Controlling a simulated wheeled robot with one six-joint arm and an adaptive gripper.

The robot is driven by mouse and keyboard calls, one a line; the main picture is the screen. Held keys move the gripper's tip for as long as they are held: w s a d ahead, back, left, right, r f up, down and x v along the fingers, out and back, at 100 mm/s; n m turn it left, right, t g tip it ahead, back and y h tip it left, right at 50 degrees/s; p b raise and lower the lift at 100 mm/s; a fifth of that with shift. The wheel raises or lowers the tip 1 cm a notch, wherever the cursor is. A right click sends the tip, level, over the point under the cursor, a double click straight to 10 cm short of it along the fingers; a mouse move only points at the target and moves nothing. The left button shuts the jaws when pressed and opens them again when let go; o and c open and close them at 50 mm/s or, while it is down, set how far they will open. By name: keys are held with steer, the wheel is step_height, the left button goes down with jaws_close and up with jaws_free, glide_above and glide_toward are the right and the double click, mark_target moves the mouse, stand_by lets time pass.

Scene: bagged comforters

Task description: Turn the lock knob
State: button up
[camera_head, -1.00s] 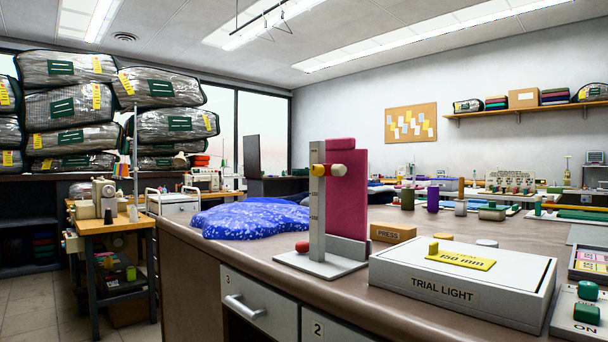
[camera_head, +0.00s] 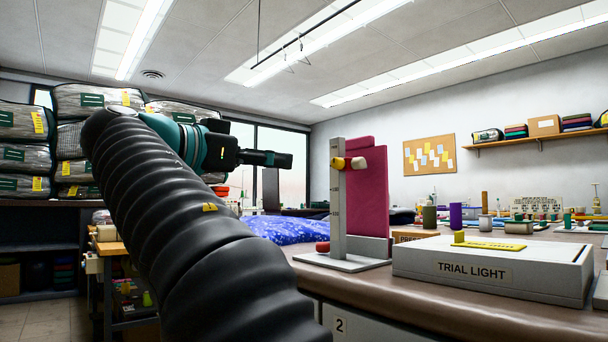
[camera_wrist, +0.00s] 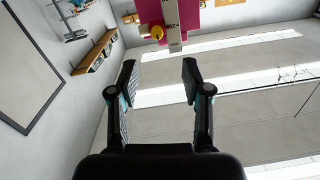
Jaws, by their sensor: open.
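The lock knob (camera_head: 355,163) sits near the top of an upright grey post (camera_head: 338,205); it has a yellow part and a pale part. A tall magenta panel (camera_head: 366,190) stands behind the post on a grey base (camera_head: 345,262). My gripper (camera_head: 288,160) is left of the knob at about its height, apart from it. In the wrist view my gripper (camera_wrist: 159,65) is open and empty. The yellow of the knob (camera_wrist: 157,33) shows beyond the fingertips, beside the marked post (camera_wrist: 173,25).
A white box marked TRIAL LIGHT (camera_head: 495,268) stands right of the post on the brown table (camera_head: 440,310). A blue patterned cloth (camera_head: 285,230) lies behind to the left. Thread spools (camera_head: 455,217) stand farther back. The air between gripper and post looks clear.

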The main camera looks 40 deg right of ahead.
mark_target(334, 163)
steer(key=shift+m, duration=0.4)
steer(key=d, duration=1.3)
steer(key=shift+w+d+r, duration=0.3)
steer(key=shift+w, duration=0.1)
steer(key=shift+g, duration=0.3)
jaws_close()
